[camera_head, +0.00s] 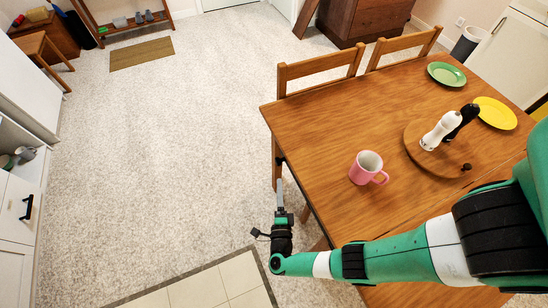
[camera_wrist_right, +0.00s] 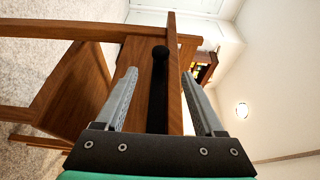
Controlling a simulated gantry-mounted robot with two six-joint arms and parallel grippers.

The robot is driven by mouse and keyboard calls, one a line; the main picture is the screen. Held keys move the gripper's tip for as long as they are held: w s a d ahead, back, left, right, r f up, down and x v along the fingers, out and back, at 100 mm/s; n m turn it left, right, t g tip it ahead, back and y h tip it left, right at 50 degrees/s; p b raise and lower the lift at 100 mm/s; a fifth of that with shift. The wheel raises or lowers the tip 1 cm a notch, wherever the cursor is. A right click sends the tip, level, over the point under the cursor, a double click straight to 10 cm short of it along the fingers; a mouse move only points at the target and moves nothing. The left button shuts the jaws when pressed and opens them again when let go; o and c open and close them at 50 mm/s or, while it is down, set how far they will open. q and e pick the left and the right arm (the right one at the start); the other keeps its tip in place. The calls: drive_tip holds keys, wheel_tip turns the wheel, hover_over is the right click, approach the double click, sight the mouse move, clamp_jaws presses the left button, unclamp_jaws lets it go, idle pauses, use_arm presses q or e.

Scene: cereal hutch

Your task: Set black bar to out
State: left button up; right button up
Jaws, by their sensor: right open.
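In the head view a small dark piece (camera_head: 281,160) at the table's left edge appears to be the same bar. My right gripper (camera_head: 280,186) is just off the table's left side, near that piece. In the wrist view its two grey fingers (camera_wrist_right: 163,98) are open, with the bar seen between them. I cannot tell whether they touch it. The bar's lower part is hidden behind the gripper's palm. My left gripper is not in view.
The wooden table (camera_head: 325,118) holds a pink mug (camera_head: 360,170), a round board (camera_head: 418,152) with two mills, and green (camera_head: 446,74) and yellow (camera_head: 494,113) plates. A chair (camera_head: 318,66) stands at its far side.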

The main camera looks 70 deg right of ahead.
sight(278, 165)
drive_tip(key=b+x, duration=0.1)
drive_tip(key=x, duration=1)
drive_tip(key=shift+w+d+b, duration=0.25)
drive_tip(key=shift+b, duration=0.15)
drive_tip(key=shift+r, duration=0.1)
clamp_jaws()
idle(0.6)
